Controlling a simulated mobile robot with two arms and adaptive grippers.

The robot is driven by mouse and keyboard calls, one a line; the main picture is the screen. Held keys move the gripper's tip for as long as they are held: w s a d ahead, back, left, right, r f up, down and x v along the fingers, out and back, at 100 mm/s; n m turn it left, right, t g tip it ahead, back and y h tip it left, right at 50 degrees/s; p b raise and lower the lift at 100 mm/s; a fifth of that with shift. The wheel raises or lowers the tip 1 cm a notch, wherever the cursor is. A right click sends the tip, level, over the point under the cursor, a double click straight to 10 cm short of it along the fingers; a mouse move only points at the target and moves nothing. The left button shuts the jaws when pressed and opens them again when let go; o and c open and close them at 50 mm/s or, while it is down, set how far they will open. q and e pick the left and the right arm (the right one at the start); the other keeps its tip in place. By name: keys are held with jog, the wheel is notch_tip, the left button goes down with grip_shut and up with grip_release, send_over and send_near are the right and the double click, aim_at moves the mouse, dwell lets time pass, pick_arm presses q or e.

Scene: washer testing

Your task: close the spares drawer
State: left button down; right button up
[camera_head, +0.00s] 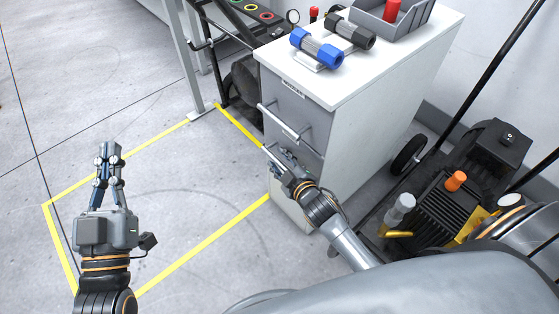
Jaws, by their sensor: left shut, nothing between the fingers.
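The white cabinet (385,95) has a grey drawer front (284,92) with a small label near its top edge, too small to read. A pale bar handle (279,123) runs across that front. The drawer front looks about flush with the cabinet; I cannot tell whether a small gap is left. My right gripper (276,156) is just below the handle, close to the cabinet's front; its fingertips are small, and contact is unclear. My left gripper (109,151) is shut and empty over the floor, well left of the cabinet.
On the cabinet top are a blue-ended cylinder (317,48), a black-ended cylinder (350,32) and a grey bin (412,12) with a red item. A black and orange machine (440,205) stands to the right. Yellow-taped floor (180,180) left of the cabinet is clear.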

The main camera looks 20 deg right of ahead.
jog(key=v, duration=1.2)
jog(key=shift+w+r, duration=0.1)
